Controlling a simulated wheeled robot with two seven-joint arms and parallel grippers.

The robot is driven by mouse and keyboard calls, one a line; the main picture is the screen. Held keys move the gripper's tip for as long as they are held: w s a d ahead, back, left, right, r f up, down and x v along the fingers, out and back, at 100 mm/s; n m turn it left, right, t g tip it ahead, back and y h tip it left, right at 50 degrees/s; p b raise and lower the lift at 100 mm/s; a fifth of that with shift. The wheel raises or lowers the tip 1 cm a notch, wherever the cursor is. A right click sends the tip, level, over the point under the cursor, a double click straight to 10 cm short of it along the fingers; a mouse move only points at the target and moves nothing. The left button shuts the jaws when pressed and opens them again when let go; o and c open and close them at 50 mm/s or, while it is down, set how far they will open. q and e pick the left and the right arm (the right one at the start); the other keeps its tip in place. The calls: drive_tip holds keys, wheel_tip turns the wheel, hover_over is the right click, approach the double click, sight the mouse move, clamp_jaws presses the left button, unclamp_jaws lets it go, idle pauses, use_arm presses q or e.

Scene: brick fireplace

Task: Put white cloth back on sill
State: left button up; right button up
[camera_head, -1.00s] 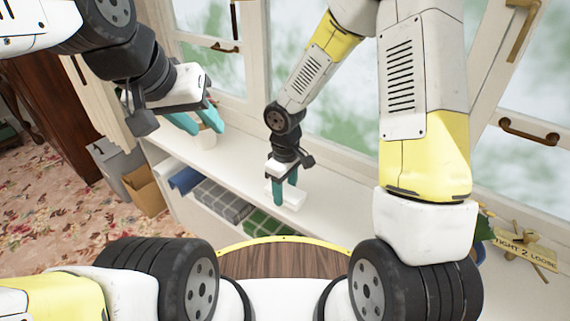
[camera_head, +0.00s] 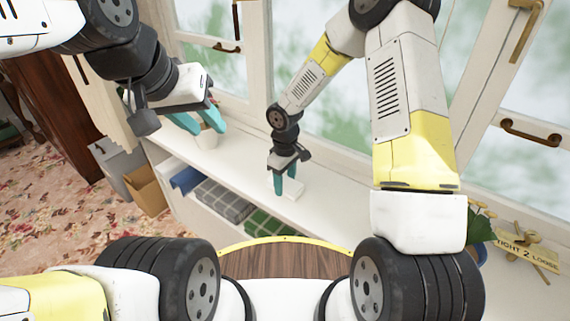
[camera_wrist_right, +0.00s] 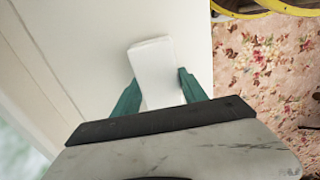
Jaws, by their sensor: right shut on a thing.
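The white cloth (camera_head: 294,188) is a small folded block at the white sill (camera_head: 330,203), in the middle of the head view. My right gripper (camera_head: 286,188) points down from above and is shut on the cloth. In the right wrist view the cloth (camera_wrist_right: 155,72) lies between the two teal fingers (camera_wrist_right: 158,98), with the white sill surface behind it. I cannot tell whether the cloth touches the sill. My left gripper (camera_head: 203,127) is open, at the left part of the sill, near a small white pot.
The small white pot (camera_head: 206,139) stands on the sill at the left. Folded blue (camera_head: 187,179) and grey checked cloths (camera_head: 222,198) lie on the shelf below. A wooden sign (camera_head: 527,250) and a plant are at the right. Windows rise behind the sill.

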sight(285, 182)
drive_tip(key=shift+f, duration=0.15)
drive_tip(key=o, duration=1.2)
wheel_tip(285, 182, up, 12)
drive_tip(key=s+d+r+m+t, duration=0.1)
drive_tip(key=s+d+r+m, duration=0.2)
drive_tip(key=r, duration=0.4)
drive_tip(key=s+d+r+m+t, duration=0.1)
drive_tip(key=s+d+r, duration=0.2)
drive_tip(key=d+r, duration=0.35)
drive_tip(key=shift+s+d+r+m+t+y, duration=0.35)
drive_tip(key=shift+s+d+r+m+t, duration=0.65)
drive_tip(key=shift+s, duration=1.3)
drive_tip(key=shift+s+d+r+m+t+y, duration=0.5)
drive_tip(key=shift+s+r+m, duration=0.55)
drive_tip(key=shift+s+r, duration=1)
drive_tip(key=shift+s+d+r+m+t+y, duration=0.25)
drive_tip(key=shift+s+d+r+m+t, duration=0.55)
drive_tip(key=shift+s, duration=1.7)
drive_tip(key=shift+r+m, duration=0.25)
drive_tip(key=shift+r, duration=0.15)
